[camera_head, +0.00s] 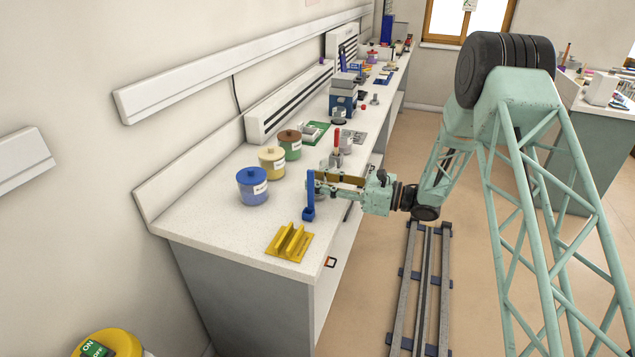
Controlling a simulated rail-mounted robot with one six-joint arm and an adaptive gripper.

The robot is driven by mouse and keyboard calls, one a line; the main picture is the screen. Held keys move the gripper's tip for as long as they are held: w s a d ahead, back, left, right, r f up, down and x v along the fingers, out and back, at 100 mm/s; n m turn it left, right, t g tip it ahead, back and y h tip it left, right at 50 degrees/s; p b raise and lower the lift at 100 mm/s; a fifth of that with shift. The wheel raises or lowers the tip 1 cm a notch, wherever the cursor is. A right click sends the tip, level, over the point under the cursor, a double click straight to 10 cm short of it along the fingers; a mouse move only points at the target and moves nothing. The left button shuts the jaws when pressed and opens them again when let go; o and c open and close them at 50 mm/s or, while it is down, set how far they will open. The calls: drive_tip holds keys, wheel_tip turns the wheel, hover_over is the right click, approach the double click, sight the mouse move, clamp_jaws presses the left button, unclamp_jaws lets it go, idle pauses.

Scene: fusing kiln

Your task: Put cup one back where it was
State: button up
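I cannot tell for sure which thing is cup one. Three lidded, labelled jars stand in a row on the bench: a blue jar (253,191), a yellow jar with a tan lid (272,166) and a green jar with a brown lid (290,149). My gripper (324,184) reaches in from the right, low over the front part of the bench, to the right of the jars and apart from them. A small greyish shape shows at its fingertips, too small to identify. Whether the fingers are closed on it is not clear.
A blue upright post on a foot (308,212) stands close to my gripper. A yellow slotted rack (289,242) lies at the near end of the bench (215,226). A red-handled tool (336,147) stands just behind my gripper. Several instruments crowd the far bench.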

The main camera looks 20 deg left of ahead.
drive_tip(key=shift+f+b, duration=0.2)
drive_tip(key=shift+b, duration=0.1)
drive_tip(key=o, duration=0.8)
drive_tip(key=shift+o, duration=0.2)
drive_tip(key=shift+r+p, duration=0.25)
drive_tip(key=shift+p, duration=0.1)
drive_tip(key=shift+d, duration=0.2)
drive_tip(key=d, duration=1.1)
drive_tip(key=shift+d+p, duration=0.3)
drive_tip(key=shift+p, duration=0.15)
